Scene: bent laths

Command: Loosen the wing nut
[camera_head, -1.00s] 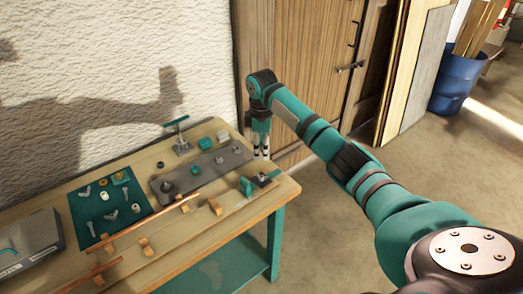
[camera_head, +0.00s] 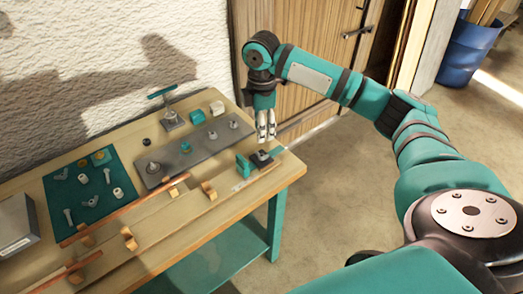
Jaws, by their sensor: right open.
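My right gripper (camera_head: 266,126) points down above the far right end of the workbench, its two pale fingers apart with nothing between them. Just below it in the picture, at the bench's right end, is a small dark fixture (camera_head: 263,157) beside an upright teal block (camera_head: 243,166). A grey metal plate (camera_head: 177,161) behind the copper-coloured lath (camera_head: 140,203) carries several studs with nuts. I cannot tell which small part is the wing nut to be loosened. My left gripper is out of view.
A teal-handled clamp (camera_head: 171,112) stands at the back of the wooden workbench (camera_head: 205,225). Small blocks (camera_head: 197,117) lie beside it. A grey box (camera_head: 18,225) is at the left. A wooden door (camera_head: 300,42) is behind my arm; the floor right of the bench is clear.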

